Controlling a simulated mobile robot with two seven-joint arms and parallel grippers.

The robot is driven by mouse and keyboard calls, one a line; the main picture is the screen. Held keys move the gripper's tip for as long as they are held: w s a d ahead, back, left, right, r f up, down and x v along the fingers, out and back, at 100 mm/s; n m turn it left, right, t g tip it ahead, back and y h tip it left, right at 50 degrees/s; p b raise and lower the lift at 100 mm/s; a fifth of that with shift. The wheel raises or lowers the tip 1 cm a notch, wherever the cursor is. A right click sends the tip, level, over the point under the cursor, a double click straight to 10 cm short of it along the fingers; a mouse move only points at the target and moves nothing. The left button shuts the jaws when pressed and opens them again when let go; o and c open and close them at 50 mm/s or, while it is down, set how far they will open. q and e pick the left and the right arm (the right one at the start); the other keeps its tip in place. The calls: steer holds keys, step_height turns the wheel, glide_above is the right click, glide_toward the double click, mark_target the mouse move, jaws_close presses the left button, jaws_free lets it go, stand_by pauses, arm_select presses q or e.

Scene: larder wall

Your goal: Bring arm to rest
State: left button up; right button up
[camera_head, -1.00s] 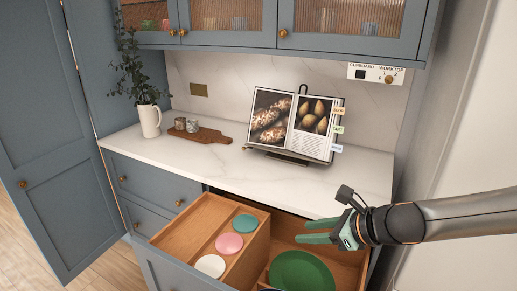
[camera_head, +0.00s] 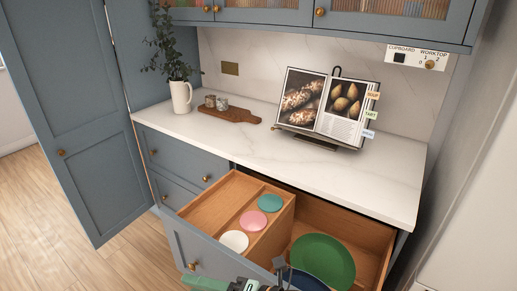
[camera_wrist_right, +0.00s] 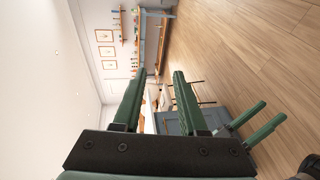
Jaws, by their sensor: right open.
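My right gripper (camera_head: 205,284) shows only in part at the bottom edge of the head view, low in front of the open drawer, with green fingers pointing left. The right wrist view shows its two green fingers (camera_wrist_right: 158,75) apart, with nothing held between them. Another pair of green fingers, my left gripper (camera_wrist_right: 272,111), shows at the lower right of the right wrist view. They stand apart and look empty. My left arm does not show in the head view.
The drawer (camera_head: 210,258) stands open, holding a green plate (camera_head: 322,262), part of a dark blue plate (camera_head: 305,282), and teal (camera_head: 270,202), pink (camera_head: 253,220) and white (camera_head: 234,241) discs. A cookbook (camera_head: 325,108), jug (camera_head: 181,97) and board (camera_head: 232,115) stand on the worktop (camera_head: 290,160).

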steer(key=w+d+f+m+t+h, duration=0.2)
steer(key=d+f+m+t+h, duration=0.6)
steer(key=m, duration=1.2)
steer(key=s+d+f+m+g+h, duration=0.2)
steer(key=s+d+f+m, duration=0.3)
steer(key=d+f, duration=0.3)
steer(key=s+d+f+m+g+h, duration=0.2)
steer(key=s+d+f+m, duration=0.2)
steer(key=d+f, duration=0.5)
steer(key=s+d, duration=0.2)
steer(key=shift+s+d+f+m, duration=0.2)
steer(key=shift+d+f+m, duration=0.1)
steer(key=shift+d+m, duration=0.1)
steer(key=shift+a, duration=0.2)
